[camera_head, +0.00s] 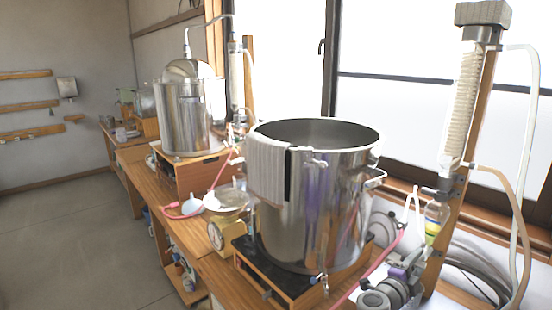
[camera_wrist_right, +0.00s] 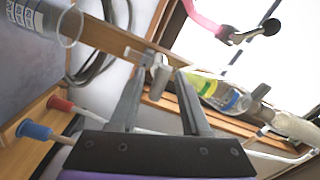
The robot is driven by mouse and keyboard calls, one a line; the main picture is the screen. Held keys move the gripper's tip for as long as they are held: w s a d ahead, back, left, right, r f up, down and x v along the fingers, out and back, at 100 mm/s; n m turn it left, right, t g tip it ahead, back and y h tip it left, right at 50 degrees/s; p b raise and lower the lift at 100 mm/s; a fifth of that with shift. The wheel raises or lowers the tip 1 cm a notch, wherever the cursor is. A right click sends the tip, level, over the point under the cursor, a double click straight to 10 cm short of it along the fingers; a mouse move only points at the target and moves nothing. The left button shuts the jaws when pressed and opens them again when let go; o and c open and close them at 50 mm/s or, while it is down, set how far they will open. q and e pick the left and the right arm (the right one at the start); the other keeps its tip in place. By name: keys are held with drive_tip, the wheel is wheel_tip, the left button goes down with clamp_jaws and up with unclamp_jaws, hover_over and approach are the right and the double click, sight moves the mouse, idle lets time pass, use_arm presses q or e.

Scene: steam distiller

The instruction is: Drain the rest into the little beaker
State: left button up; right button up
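A clear glass separator (camera_head: 436,218) with yellow-green liquid hangs on the wooden post at the right. It also shows in the right wrist view (camera_wrist_right: 215,90), where a small grey tap (camera_wrist_right: 158,72) sits at its outlet end. My right gripper (camera_head: 415,261) is just below the separator in the head view. In the wrist view its two fingers (camera_wrist_right: 161,76) are apart, with the tap at or just beyond the gap; contact cannot be told. A clear beaker with blue markings (camera_wrist_right: 38,18) is partly cut off at the upper left. My left gripper is out of view.
A large steel pot (camera_head: 310,200) stands on a wooden-framed stand left of my right gripper. The condenser (camera_head: 466,100) rises above the separator. Hoses (camera_head: 480,270) coil behind. Red (camera_wrist_right: 60,103) and blue (camera_wrist_right: 34,130) ended parts lie near my fingers. A scale (camera_head: 222,232) stands left.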

drive_tip(key=shift+o, duration=0.2)
drive_tip(key=shift+a, duration=0.1)
drive_tip(key=v, duration=0.9)
